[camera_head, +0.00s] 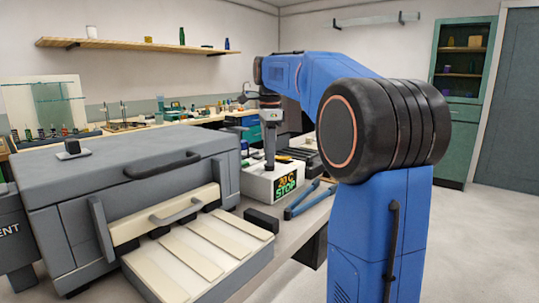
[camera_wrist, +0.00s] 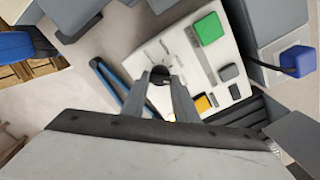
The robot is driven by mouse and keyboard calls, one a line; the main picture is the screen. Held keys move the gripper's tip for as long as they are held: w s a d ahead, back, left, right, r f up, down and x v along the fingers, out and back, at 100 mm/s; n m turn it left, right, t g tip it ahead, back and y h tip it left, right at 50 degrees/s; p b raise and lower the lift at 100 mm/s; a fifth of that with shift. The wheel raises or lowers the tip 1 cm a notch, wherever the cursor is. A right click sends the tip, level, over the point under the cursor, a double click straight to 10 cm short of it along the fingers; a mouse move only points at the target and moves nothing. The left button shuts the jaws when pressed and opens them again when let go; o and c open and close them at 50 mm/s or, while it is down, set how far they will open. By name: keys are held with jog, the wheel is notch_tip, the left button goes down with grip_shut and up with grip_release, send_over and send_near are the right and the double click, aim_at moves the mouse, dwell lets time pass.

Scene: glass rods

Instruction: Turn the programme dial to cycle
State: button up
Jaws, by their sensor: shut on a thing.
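The white control box (camera_head: 258,185) stands on the bench right of the kiln. Its front display (camera_head: 287,184) reads "20 C" and "STOP". The box's top panel fills the middle of the wrist view (camera_wrist: 205,70). My gripper (camera_head: 270,166) points straight down onto this panel. In the wrist view its two fingers (camera_wrist: 161,80) are shut on the dark round programme dial (camera_wrist: 159,78), one on each side. Small printed marks sit around the dial, too small to read. The fingers hide part of the dial, and I cannot tell which mark it points to.
A green button (camera_wrist: 208,28), a grey button (camera_wrist: 229,72) and a yellow button (camera_wrist: 202,103) share the panel. Blue-handled tongs (camera_head: 304,203) and a black block (camera_head: 262,220) lie close by. The large grey kiln (camera_head: 130,170) stands at left.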

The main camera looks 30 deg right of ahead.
jog(key=shift+r+m, duration=0.1)
jog(key=shift+m, duration=0.4)
jog(key=o, duration=1.1)
jog(key=shift+c, duration=0.2)
